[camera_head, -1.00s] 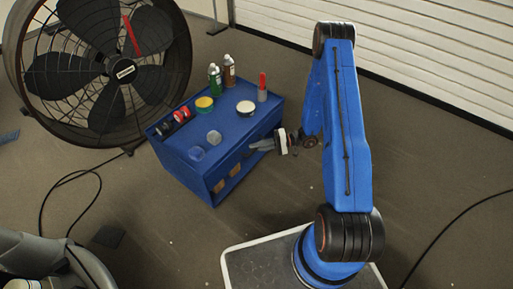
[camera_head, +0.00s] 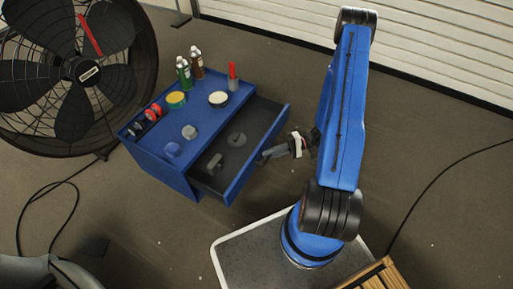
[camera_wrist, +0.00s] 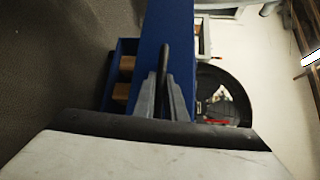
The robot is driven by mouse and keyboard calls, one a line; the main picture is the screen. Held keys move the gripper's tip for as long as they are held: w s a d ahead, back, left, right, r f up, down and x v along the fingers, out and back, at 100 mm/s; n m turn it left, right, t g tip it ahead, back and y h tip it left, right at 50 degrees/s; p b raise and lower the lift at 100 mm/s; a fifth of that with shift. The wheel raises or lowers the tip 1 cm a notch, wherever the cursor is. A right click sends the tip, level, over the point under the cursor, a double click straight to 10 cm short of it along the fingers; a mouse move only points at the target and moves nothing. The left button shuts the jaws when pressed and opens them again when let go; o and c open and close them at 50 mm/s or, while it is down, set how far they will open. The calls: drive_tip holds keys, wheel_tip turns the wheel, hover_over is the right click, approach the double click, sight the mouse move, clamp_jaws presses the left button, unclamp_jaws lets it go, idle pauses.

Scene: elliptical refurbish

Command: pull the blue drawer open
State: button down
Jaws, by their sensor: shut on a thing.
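The blue drawer (camera_head: 258,150) sticks well out of the blue cabinet (camera_head: 207,113) in the head view. Its dark inside shows, with a round disc and a small grey item lying in it. My gripper (camera_head: 266,157) is at the drawer's front face, at about its middle. In the wrist view the drawer front (camera_wrist: 168,40) is blue and stands close ahead. There the two grey fingers of my gripper (camera_wrist: 163,92) are closed around a dark handle bar (camera_wrist: 164,60).
Bottles, tape rolls and small jars stand on the cabinet top. A large black fan (camera_head: 78,75) is at the left, with a cable on the floor. A wooden slatted thing (camera_head: 378,278) shows at the bottom right. The floor right of the drawer is clear.

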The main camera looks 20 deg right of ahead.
drive_tip(key=s+d, duration=0.4)
drive_tip(key=s, duration=0.1)
drive_tip(key=shift+s, duration=0.15)
drive_tip(key=c, duration=2.1)
unclamp_jaws()
drive_tip(key=shift+d, duration=0.1)
drive_tip(key=s+d+r, duration=0.1)
drive_tip(key=d, duration=0.7)
drive_tip(key=s+d+r, duration=0.1)
drive_tip(key=d, duration=0.8)
drive_tip(key=shift+s+r, duration=0.25)
drive_tip(key=shift+s, duration=0.05)
